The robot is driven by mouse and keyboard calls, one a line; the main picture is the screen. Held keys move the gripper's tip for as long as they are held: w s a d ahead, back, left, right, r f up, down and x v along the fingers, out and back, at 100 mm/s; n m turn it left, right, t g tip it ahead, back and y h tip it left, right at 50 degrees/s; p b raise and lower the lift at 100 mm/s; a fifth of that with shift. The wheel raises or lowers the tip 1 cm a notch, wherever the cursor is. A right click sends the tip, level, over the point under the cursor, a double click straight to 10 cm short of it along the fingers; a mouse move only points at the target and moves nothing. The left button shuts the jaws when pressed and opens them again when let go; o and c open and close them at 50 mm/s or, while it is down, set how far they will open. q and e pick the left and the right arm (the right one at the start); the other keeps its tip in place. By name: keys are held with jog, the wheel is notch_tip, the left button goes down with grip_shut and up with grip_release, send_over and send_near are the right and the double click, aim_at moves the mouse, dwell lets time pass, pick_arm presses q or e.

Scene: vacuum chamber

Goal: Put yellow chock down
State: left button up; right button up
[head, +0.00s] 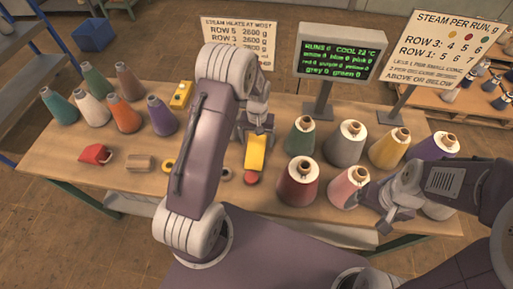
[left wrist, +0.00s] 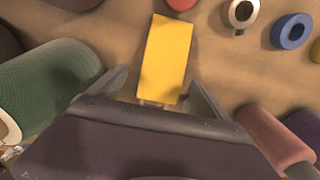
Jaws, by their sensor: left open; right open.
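The yellow chock (head: 256,153), a long flat block, appears to lie on the wooden table near its middle. It also shows in the left wrist view (left wrist: 166,58). My left gripper (head: 262,124) is above the chock's far end. In the left wrist view its two fingers (left wrist: 158,92) are spread wide, one on each side of the chock's near end, with gaps between. My right gripper (head: 388,206) is open beside the pink cone (head: 348,186) at the front right; its fingertips are hard to make out.
A green cone (head: 300,135) and a dark red cone (head: 298,182) stand right of the chock. A red round thing (head: 251,178) lies at its front end. Several thin cones (head: 126,114) stand at the left. A screen (head: 338,52) stands behind.

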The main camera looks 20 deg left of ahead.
aim_at(256, 146)
pick_arm(q)
jog(key=shift+w+f, duration=0.1)
jog(key=shift+f, duration=0.15)
jog(key=f, duration=0.2)
jog(key=s+f, duration=0.1)
jog(key=shift+a+f+p, duration=0.1)
jog(key=shift+f+p, duration=0.3)
jog(key=shift+f, duration=0.35)
jog(key=shift+w+f, duration=0.1)
jog(key=shift+w, duration=0.05)
jog(key=c, duration=1.8)
grip_shut()
